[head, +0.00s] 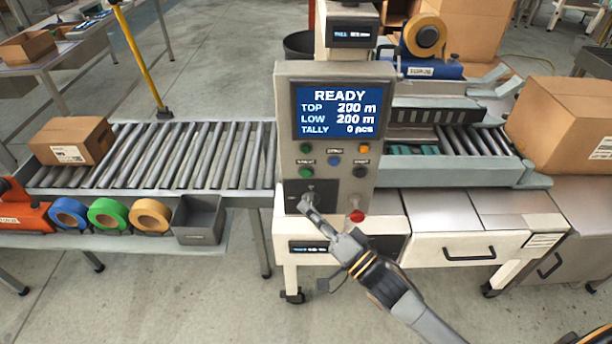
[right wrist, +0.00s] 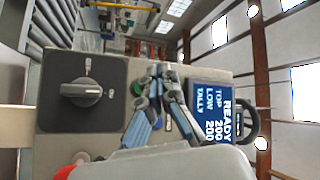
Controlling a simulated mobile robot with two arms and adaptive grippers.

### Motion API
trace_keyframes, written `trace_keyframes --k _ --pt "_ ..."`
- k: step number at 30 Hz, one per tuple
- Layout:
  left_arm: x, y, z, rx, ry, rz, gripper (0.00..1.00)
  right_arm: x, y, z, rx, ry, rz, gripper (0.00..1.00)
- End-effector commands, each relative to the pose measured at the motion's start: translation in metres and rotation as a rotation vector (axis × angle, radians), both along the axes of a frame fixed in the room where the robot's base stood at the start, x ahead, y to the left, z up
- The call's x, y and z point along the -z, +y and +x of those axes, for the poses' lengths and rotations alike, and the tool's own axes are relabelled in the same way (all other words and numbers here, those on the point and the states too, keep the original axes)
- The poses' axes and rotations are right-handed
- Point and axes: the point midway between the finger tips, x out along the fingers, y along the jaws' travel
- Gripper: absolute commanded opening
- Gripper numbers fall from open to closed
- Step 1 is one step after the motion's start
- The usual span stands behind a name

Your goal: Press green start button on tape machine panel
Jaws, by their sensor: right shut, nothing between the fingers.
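The tape machine's grey panel (head: 325,165) faces me. Its blue screen (head: 338,112) reads READY. Two green buttons sit one above the other on its left side, an upper one (head: 306,147) and a lower one (head: 306,172); their small labels are hard to read. My right gripper (head: 307,206) is shut and empty, its tip in front of the dark rotary-switch plate, below the lower green button. In the right wrist view, the fingers (right wrist: 162,72) point along the panel beside a green button (right wrist: 137,88), partly covering it. Contact cannot be told. My left gripper is not in view.
A black button (head: 361,172), an orange button (head: 363,149) and a red knob (head: 355,215) are also on the machine. The rotary switch (right wrist: 85,92) is close to the fingers. A roller conveyor (head: 200,155) with a carton (head: 70,141) lies left; a larger carton (head: 568,125) stands right.

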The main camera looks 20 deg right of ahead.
Motion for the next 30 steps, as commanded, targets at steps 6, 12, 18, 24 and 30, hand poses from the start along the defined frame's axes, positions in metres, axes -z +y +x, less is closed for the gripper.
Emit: trace_keyframes --k 6,12,18,24,30 --pt "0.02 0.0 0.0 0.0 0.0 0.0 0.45 0.004 -0.009 0.032 0.001 -0.003 -0.004 0.0" --pt "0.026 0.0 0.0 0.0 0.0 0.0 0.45 0.001 -0.016 0.055 0.0 -0.001 -0.004 0.0" --pt "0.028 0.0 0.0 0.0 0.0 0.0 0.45 0.001 -0.019 0.066 0.0 0.001 -0.002 0.0" --pt "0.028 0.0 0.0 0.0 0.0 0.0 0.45 0.0 -0.02 0.068 0.0 0.001 -0.002 0.0" --pt "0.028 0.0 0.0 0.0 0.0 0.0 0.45 0.0 -0.02 0.068 0.0 0.001 -0.002 0.0"
